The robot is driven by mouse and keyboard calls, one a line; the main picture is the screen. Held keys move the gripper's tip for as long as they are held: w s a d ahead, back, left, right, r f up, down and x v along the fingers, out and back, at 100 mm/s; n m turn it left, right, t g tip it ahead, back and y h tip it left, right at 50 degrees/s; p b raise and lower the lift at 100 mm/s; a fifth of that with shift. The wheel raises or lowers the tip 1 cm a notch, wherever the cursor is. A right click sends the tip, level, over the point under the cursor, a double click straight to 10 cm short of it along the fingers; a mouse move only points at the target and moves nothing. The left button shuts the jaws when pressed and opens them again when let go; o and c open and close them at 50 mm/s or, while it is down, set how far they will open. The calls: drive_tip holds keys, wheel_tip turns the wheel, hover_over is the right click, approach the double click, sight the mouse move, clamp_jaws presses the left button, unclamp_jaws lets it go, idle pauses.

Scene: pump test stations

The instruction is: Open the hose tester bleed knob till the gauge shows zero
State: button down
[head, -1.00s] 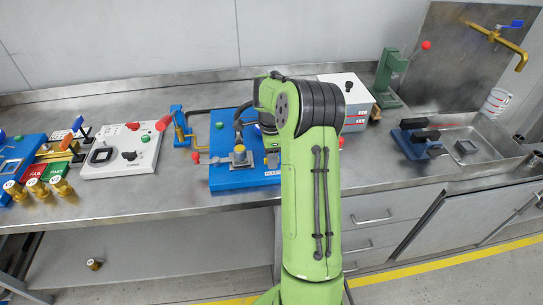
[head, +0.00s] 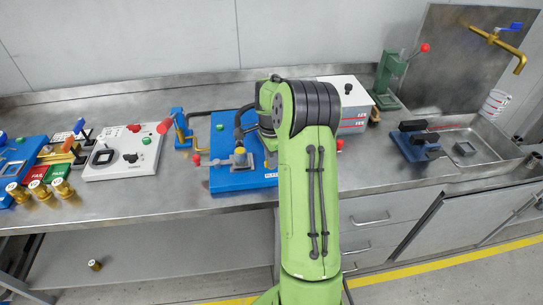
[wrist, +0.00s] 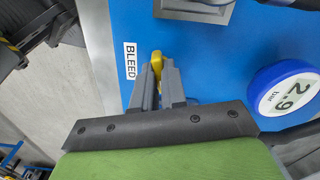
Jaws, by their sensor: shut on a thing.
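The hose tester is a blue box (head: 230,181) on the bench, left of my arm in the head view. In the wrist view its blue top (wrist: 215,70) fills most of the picture. A white label reading BLEED (wrist: 130,61) lies beside the yellow bleed knob (wrist: 157,64). My gripper (wrist: 159,82) is shut on this knob, with one grey finger on each side. A round blue and white gauge (wrist: 290,92) at the right shows the digits 2 and 9 and "bar", turned sideways. In the head view my arm hides most of the gripper.
A white test unit (head: 124,155) and brass fittings (head: 40,190) stand to the left. A white box (head: 352,112) is behind my arm, and a green press (head: 390,80) stands further back right. A metal sink tray (head: 490,150) is at the right. Dark hoses run behind the tester.

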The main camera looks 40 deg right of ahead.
drive_tip(key=n+p, duration=0.1)
drive_tip(key=n, duration=0.2)
drive_tip(key=shift+r+n, duration=0.1)
drive_tip(key=shift+n, duration=0.3)
drive_tip(key=n+p, duration=0.1)
drive_tip(key=n, duration=0.2)
drive_tip(key=shift+n, duration=0.3)
drive_tip(key=n+p, duration=0.1)
drive_tip(key=n, duration=0.3)
drive_tip(key=shift+n+p, duration=0.3)
drive_tip(key=shift+n, duration=1.4)
drive_tip(key=c, duration=1.2)
unclamp_jaws()
